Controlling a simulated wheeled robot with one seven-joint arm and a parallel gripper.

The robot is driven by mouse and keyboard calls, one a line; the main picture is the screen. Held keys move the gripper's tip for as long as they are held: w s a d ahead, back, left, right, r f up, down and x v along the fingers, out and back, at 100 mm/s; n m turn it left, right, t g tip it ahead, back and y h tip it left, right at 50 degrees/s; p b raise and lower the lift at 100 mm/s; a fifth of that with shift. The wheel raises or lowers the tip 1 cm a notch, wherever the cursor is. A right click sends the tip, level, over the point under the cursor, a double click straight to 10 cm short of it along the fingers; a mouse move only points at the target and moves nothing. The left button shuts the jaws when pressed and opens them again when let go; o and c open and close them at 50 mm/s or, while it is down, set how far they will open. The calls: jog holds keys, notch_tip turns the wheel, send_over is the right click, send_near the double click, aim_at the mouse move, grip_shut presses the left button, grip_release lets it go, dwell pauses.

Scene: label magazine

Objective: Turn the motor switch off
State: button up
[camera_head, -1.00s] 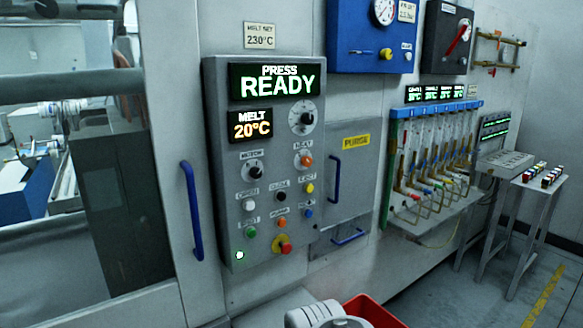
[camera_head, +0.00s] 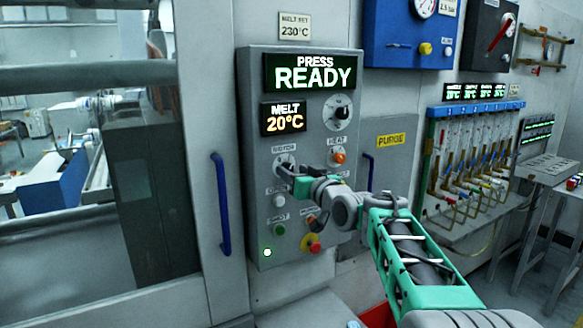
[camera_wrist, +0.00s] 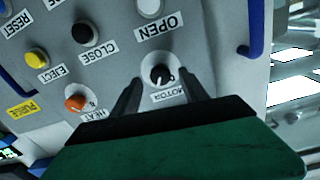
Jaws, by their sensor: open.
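The motor switch is a black rotary knob on a pale dial, under the MOTOR label on the grey control panel (camera_head: 258,215). In the wrist view the knob (camera_wrist: 160,74) shows with its MOTOR label upside down, a white mark on its face. My gripper (camera_wrist: 162,82) is open, with one dark finger on each side of the knob; whether they touch it I cannot tell. In the head view my gripper (camera_head: 285,174) is at the dial and partly hides it.
The orange HEAT knob (camera_wrist: 75,103) is near one finger. The black CLOSE button (camera_wrist: 86,34) and yellow EJECT button (camera_wrist: 37,58) are farther off. A red emergency button (camera_head: 313,243) sits low on the panel. A blue door handle (camera_head: 221,203) stands left of the panel.

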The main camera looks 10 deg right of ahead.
jog(key=shift+x, duration=0.8)
jog(key=shift+c, duration=0.3)
grip_shut()
